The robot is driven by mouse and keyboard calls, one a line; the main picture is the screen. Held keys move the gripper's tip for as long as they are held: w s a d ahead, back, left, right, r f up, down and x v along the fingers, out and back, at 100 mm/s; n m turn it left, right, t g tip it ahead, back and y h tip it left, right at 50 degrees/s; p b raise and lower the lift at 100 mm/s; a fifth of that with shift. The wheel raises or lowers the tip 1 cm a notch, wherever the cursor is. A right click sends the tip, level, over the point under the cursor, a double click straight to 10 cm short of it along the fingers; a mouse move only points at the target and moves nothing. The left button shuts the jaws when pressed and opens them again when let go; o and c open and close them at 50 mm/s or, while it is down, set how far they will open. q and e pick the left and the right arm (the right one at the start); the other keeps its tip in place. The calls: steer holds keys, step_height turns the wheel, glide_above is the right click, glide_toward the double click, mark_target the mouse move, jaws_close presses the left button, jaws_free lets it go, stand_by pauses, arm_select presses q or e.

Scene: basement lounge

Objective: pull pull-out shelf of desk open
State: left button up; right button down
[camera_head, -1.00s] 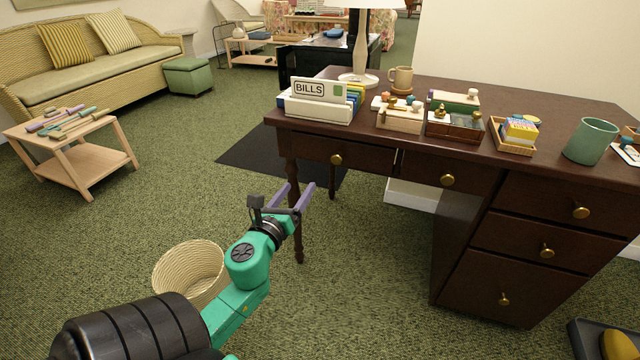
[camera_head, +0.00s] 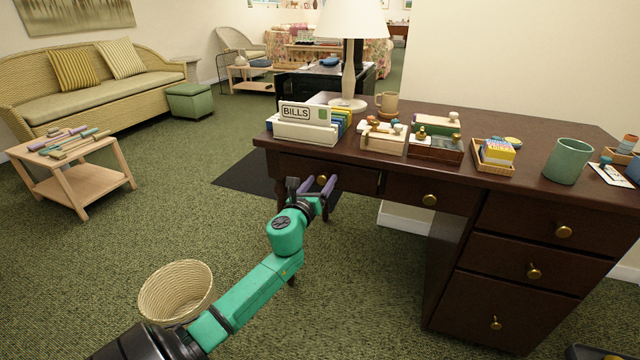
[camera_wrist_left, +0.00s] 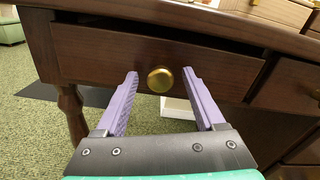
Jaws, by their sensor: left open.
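The dark brown desk (camera_head: 400,165) stands at the right of the head view. Its left front panel (camera_head: 350,178), which looks like the pull-out shelf, has a round brass knob (camera_head: 322,179). In the left wrist view this panel (camera_wrist_left: 220,66) spans the top, with a dark gap above it. My left gripper (camera_head: 319,184) is open in front of the panel. In the wrist view its purple fingers lie on either side of the knob (camera_wrist_left: 160,80), with clear space between each finger and the knob. My right gripper is not in view.
A card holder marked BILLS (camera_head: 305,125), a lamp (camera_head: 350,60), small boxes and a green mug (camera_head: 567,160) stand on the desk. A wicker basket (camera_head: 175,292) is on the floor beside my left arm. Carpet left of the desk is mostly free.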

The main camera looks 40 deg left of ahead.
arm_select(q)
jaws_close()
stand_by(1.3)
